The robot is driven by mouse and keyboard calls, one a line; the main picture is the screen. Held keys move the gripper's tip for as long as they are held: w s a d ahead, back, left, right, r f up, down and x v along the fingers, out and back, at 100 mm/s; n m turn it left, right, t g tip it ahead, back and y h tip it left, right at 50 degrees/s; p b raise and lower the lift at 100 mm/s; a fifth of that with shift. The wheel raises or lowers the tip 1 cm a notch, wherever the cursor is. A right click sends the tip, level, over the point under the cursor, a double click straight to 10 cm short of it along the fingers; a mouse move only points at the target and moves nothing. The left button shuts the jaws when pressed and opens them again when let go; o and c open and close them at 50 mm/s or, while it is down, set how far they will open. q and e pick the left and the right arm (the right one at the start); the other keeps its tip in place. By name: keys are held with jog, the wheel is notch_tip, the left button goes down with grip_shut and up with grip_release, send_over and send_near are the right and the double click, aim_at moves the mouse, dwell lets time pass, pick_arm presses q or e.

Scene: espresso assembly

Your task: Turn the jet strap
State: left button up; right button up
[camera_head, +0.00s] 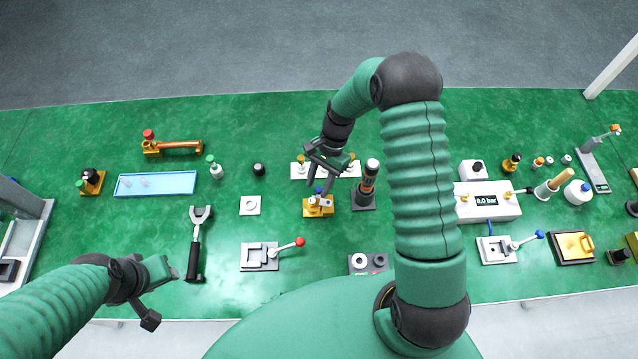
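I cannot tell for certain which part is the jet strap. A small brass fixture (317,209) with a blue-topped knob stands near the middle of the green table. My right gripper (320,187) points down just above and behind this fixture. Its two dark fingers are apart, one on each side of the blue top, and I cannot tell whether they touch it. My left gripper (163,296) is at the lower left, fingers apart and empty, left of a black-handled fork tool (196,255).
A white holder (298,170) lies behind my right gripper, partly hidden. A dark upright tool (367,185) stands close to its right. A lever clamp with a red knob (262,256) sits in front left. A blue tray (157,185) lies at left. My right arm hides part of the table.

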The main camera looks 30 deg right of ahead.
dwell(0.3)
jog(key=v, duration=1.6)
jog(key=shift+d+r, duration=0.25)
jog(key=shift+r, duration=0.05)
jog(key=shift+w, duration=0.1)
